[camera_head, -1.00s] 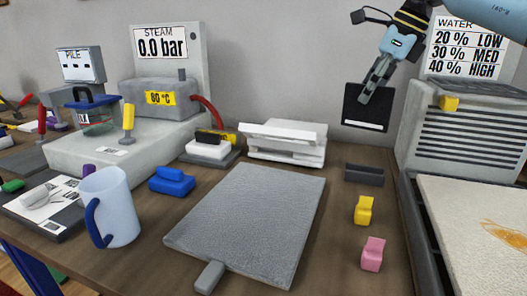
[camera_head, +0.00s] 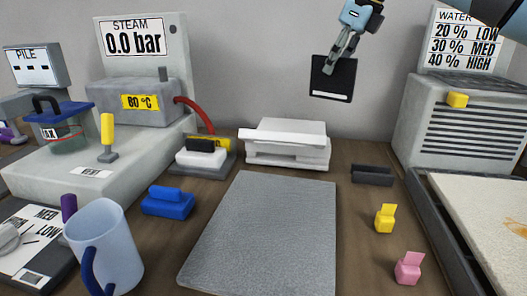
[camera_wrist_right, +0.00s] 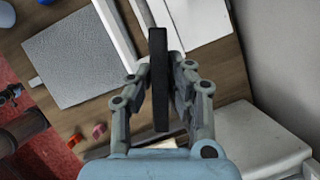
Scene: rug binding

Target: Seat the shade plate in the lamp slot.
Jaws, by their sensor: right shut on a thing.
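The shade plate appears to be the black square plate (camera_head: 320,80) with a white strip along its lower edge. My right gripper (camera_head: 338,62) is shut on its upper part and holds it in the air, above and behind the worktable. In the right wrist view the plate (camera_wrist_right: 160,100) stands edge-on as a dark bar between the fingers of the gripper (camera_wrist_right: 161,80). A low dark block (camera_head: 372,175), perhaps the lamp slot, sits on the table below and right of the plate, apart from it. Its groove is not clear. My left gripper is out of view.
Yellow (camera_head: 385,220) and pink (camera_head: 408,270) blocks lie in front of the dark block. A grey louvred box (camera_head: 465,130) stands at right. The air around the plate looks clear.

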